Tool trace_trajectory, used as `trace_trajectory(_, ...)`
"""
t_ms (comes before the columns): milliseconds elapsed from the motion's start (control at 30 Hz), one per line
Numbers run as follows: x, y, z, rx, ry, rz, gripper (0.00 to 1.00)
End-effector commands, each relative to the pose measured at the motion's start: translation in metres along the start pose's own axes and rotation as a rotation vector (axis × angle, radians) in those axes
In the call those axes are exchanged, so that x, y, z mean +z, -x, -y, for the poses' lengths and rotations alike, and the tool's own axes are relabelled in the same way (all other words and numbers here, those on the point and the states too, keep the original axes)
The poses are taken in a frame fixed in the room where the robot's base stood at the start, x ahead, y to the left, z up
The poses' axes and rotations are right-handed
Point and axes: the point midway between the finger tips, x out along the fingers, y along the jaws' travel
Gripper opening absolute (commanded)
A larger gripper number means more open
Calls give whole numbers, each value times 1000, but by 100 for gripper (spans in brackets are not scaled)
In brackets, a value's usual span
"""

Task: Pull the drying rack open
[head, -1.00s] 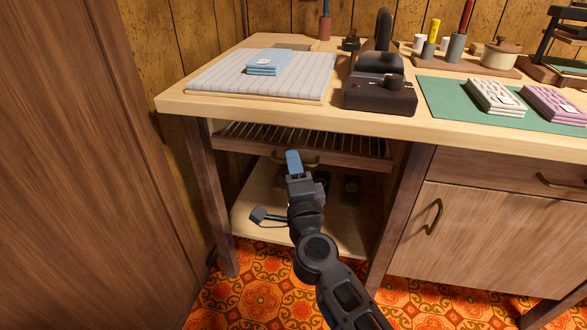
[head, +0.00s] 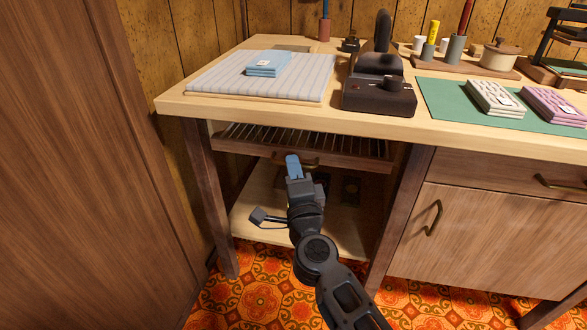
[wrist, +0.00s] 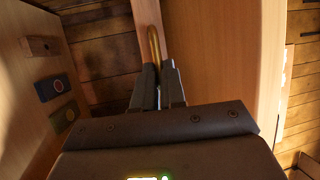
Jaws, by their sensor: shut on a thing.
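The drying rack (head: 235,143) is a wooden-framed drawer with metal bars, under the left part of the worktop. Its bars show in the gap below the worktop, so it stands partly out. Its brass handle (head: 311,163) is on the front panel and also shows in the wrist view (wrist: 154,42). My gripper (head: 293,163) is at the handle. In the wrist view, its fingers (wrist: 158,82) are shut on the handle. My gripper hides part of the handle and front panel in the head view.
Table legs stand left (head: 211,195) and right (head: 400,215) of the rack. A lower shelf (head: 255,215) lies beneath it. A tall wooden cabinet (head: 70,170) closes off the left side. Folded cloths, a dark appliance (head: 380,95) and a green mat (head: 445,100) are on the worktop (head: 290,112).

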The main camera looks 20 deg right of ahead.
Motion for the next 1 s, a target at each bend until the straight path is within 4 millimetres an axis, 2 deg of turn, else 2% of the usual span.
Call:
trace_trajectory(833,0,1,-1,2,0,1,0)
trace_trajectory(1000,4,8,1,3,1,2,0)
